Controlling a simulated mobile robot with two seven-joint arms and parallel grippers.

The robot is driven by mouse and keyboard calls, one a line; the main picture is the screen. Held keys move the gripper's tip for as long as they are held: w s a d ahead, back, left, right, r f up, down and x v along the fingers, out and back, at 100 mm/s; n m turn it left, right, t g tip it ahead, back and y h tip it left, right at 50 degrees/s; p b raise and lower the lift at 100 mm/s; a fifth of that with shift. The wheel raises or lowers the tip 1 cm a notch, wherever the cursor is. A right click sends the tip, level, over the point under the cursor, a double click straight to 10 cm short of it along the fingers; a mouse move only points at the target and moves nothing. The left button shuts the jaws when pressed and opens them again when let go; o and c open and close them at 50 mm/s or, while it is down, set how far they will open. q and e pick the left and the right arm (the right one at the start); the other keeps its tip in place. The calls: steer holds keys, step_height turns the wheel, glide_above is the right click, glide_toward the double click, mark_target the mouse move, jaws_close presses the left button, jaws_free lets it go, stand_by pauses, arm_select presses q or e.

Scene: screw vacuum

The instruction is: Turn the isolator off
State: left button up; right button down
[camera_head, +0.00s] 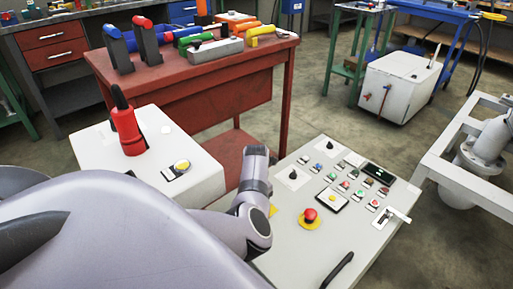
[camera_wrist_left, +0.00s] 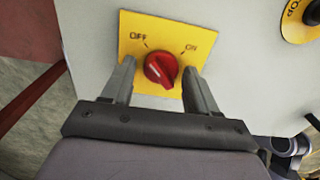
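The isolator is a round red knob (camera_wrist_left: 160,69) on a yellow plate (camera_wrist_left: 134,30) marked OFF at upper left and ON at upper right. A pale mark shows on the knob's left part. My left gripper (camera_wrist_left: 159,76) is open, with one finger on each side of the knob; whether they touch it is unclear. In the head view my left wrist covers most of the isolator, and only a bit of yellow plate (camera_head: 272,211) shows on the control panel (camera_head: 285,250). My right gripper is not in view.
A red emergency button (camera_head: 310,215) and several small buttons stand on the same panel. A black handle (camera_head: 338,270) is at its front. A white box with a red-and-black switch (camera_head: 128,132) stands left, with a red workbench (camera_head: 200,90) behind it.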

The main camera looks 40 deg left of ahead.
arm_select(q)
steer(key=shift+w+r, duration=0.1)
steer(key=shift+r, duration=0.05)
step_height(320, 180, up, 2)
steer(key=shift+r+p, duration=0.2)
steer(key=shift+p, duration=0.45)
step_height(320, 180, up, 4)
steer(key=shift+f+p, duration=0.15)
steer(key=shift+p, duration=0.5)
steer(key=shift+r, duration=0.4)
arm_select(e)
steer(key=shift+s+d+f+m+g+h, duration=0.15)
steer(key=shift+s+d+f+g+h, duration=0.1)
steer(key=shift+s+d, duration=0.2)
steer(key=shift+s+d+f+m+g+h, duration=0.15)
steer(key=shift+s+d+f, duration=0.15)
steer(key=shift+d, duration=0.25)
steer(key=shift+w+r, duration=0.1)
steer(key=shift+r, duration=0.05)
